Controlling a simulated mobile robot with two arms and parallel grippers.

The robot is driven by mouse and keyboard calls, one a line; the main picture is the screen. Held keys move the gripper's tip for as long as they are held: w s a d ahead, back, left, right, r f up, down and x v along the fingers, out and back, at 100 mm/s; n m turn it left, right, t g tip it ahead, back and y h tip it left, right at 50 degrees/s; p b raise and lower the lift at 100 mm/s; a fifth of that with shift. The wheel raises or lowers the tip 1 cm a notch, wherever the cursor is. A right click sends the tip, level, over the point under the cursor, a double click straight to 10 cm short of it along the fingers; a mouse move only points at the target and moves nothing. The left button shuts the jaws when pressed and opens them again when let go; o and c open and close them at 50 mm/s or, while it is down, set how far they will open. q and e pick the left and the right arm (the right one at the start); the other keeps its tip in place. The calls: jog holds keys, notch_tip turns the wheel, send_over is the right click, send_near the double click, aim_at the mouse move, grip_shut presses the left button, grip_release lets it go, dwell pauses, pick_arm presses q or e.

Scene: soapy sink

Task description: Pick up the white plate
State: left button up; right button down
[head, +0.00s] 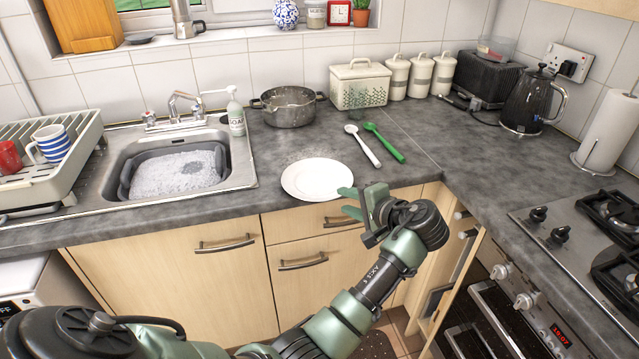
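The white plate (314,179) lies flat on the grey worktop, close to its front edge and to the right of the sink. My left gripper (343,201) is at the plate's lower right side in the head view. Its two green fingers are apart with nothing seen between them. The upper fingertip overlaps the plate's right rim in the picture; I cannot tell if it touches. My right gripper is not in view.
The sink holds a grey basin of suds (178,172). A white spoon (363,146) and a green spoon (384,143) lie behind the plate to the right. A metal pot (288,108) stands farther back. A hob (600,235) is at the right.

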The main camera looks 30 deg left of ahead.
aim_at(334, 197)
pick_arm(q)
jog(key=p+x, duration=0.1)
jog(key=x, duration=0.4)
jog(key=shift+w+a+f, duration=0.1)
jog(key=shift+a+f, duration=0.15)
jog(key=shift+c, duration=0.3)
grip_shut()
dwell(0.9)
